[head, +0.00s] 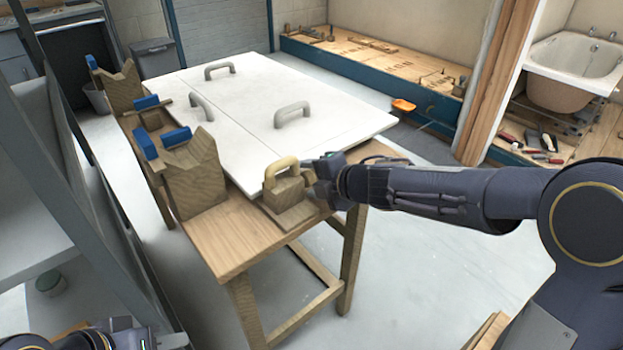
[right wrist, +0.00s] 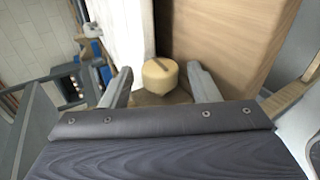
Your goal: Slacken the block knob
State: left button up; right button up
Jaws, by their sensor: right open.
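The round, pale wooden knob (right wrist: 160,76) with a dark slot-like mark shows in the right wrist view. It sits between and beyond the two fingertips, with no visible contact. In the head view I cannot make the knob out behind my right gripper (head: 318,180), which is open close to the block's right side. The right wrist view shows its fingers (right wrist: 160,85) spread apart. My left gripper (head: 125,342) is cut off at the bottom left, its jaws unclear.
A white panel (head: 240,112) with grey handles lies on the workbench (head: 228,238). Wooden V-shaped supports (head: 195,172) and blue-topped clamps (head: 145,141) line its left side. A grey rack (head: 60,190) stands at left.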

jog(key=p+v, duration=0.3)
jog(key=v, duration=0.4)
jog(key=shift+s+d+r, duration=0.2)
jog(key=shift+s, duration=0.1)
